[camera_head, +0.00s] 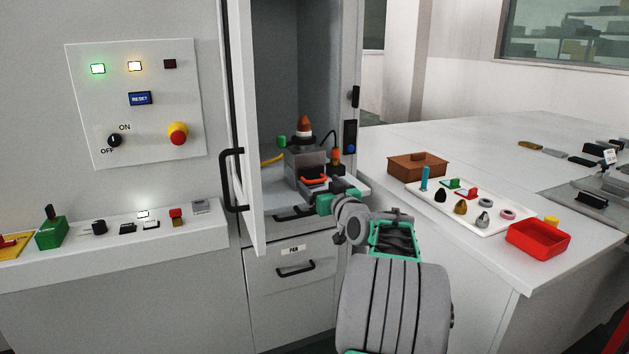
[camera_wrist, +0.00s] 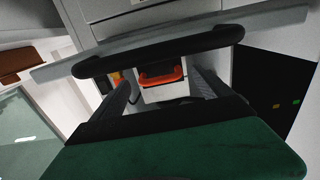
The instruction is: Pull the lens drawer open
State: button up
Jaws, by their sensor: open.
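A grey machine (camera_head: 306,163) stands in the open cabinet, with an orange handle (camera_head: 314,181) on its front. A black bar handle (camera_head: 293,214) is on the light front below it; the wrist view shows a black bar handle (camera_wrist: 160,52) close up. I read no lens label, so I cannot tell for sure which front is the lens drawer. My gripper (camera_head: 318,204) is open, at the cabinet opening, right of the black handle and below the orange one. In the wrist view the orange handle (camera_wrist: 163,76) shows between my open fingers (camera_wrist: 163,88), which hold nothing.
The cabinet door (camera_head: 243,130) stands open at the left. A lower drawer with a PAN label (camera_head: 293,249) is shut. On the right counter are a brown box (camera_head: 417,167), a white tray (camera_head: 470,217) of small parts and a red bin (camera_head: 538,239).

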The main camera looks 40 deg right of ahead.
aim_at(314, 176)
jog(key=shift+x, duration=1.15)
grip_shut()
